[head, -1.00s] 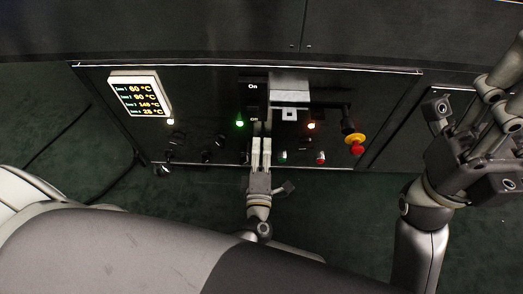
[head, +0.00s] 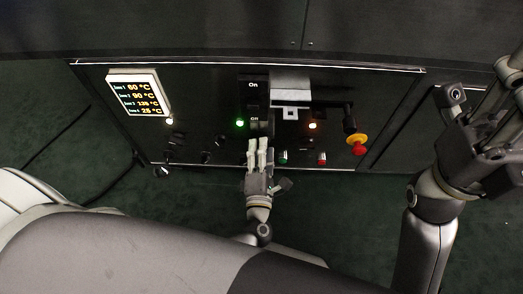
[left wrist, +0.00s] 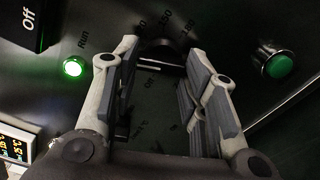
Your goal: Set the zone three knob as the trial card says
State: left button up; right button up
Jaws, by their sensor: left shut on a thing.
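My left gripper (head: 261,143) is at the panel's lower middle, under the switch marked Off. In the left wrist view its fingers (left wrist: 163,75) are shut around a dark knob (left wrist: 160,48), with a temperature scale around it. The fingers hide most of the knob, so its exact pointer angle is unclear. The temperature display (head: 139,95) reads 60, 90, about 135 and 25 °C from top to bottom; the third value is blurred. I cannot make out a trial card. My right gripper (head: 493,95) is at the right edge, away from the panel; its fingers are partly cut off.
A yellow and red emergency stop (head: 357,143) and a red button (head: 321,158) are right of my left gripper. A green button (left wrist: 281,66) and a lit green lamp (left wrist: 74,67) flank it. Other black knobs (head: 207,156) are left along the panel.

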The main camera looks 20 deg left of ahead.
pick_arm(q)
jog(key=o, duration=1)
jog(key=v, duration=1.2)
jog(key=shift+s, duration=0.1)
